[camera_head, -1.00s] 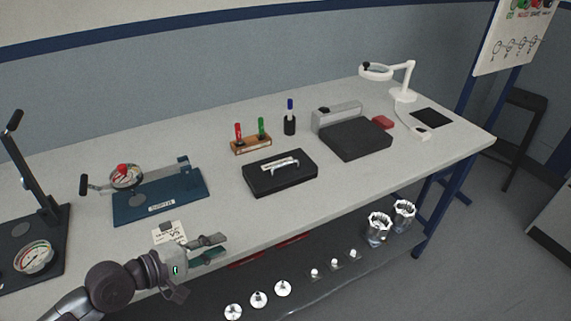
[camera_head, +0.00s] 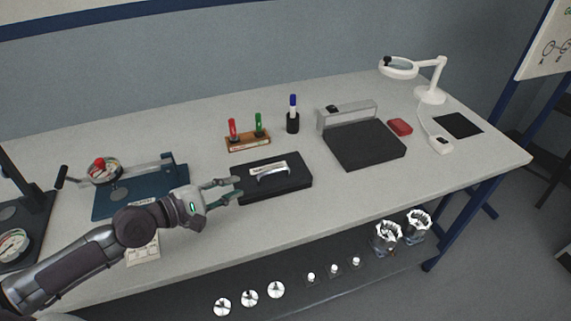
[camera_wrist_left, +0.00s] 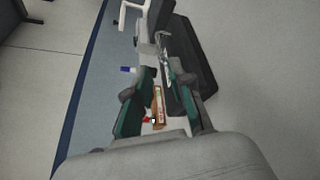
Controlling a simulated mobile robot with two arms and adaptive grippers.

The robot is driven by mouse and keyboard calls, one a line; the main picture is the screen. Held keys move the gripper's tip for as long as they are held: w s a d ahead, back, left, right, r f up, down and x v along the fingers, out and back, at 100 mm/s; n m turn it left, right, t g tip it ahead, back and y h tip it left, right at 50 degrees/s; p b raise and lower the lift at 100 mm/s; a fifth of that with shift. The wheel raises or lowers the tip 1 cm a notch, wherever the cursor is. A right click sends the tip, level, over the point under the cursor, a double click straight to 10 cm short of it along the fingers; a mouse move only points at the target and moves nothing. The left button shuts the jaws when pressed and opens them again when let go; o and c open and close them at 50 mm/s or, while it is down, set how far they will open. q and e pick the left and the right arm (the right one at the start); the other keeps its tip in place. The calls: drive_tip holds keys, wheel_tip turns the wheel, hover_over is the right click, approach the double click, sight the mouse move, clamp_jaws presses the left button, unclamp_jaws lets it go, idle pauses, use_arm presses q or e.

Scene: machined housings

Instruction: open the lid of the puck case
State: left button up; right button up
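The puck case is a flat black case (camera_head: 292,181) with a silver handle (camera_head: 273,173) and a pale label on its lid. It lies shut on the bench in the middle of the head view. My left gripper (camera_head: 231,190) is open and empty at the case's left end, fingers pointing towards it; I cannot tell whether they touch it. In the left wrist view, the two fingers (camera_wrist_left: 160,88) are apart, with the black case (camera_wrist_left: 198,65) beyond and to the right. My right gripper is not in view.
A wooden rack (camera_head: 247,144) with red and green tools and a black marker cup (camera_head: 292,124) stand behind the case. A blue fixture (camera_head: 170,180) is left. A black-topped device (camera_head: 363,146) and white magnifier lamp (camera_head: 432,94) are right. Bench is clear in front of the case.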

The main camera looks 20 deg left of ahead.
sight(269, 173)
use_arm(q)
drive_tip(key=x, duration=0.1)
drive_tip(key=p+x, duration=0.1)
drive_tip(key=x, duration=0.3)
drive_tip(key=shift+w+d+r+p, duration=0.1)
drive_tip(key=shift+r+p, duration=0.15)
drive_tip(key=shift+p, duration=0.1)
drive_tip(key=x, duration=0.6)
drive_tip(key=shift+f, duration=0.1)
drive_tip(key=shift+x, duration=0.8)
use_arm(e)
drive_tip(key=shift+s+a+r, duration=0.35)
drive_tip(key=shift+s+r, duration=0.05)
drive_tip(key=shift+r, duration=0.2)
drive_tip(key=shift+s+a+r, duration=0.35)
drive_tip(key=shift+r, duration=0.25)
use_arm(q)
drive_tip(key=shift+c, duration=0.4)
clamp_jaws()
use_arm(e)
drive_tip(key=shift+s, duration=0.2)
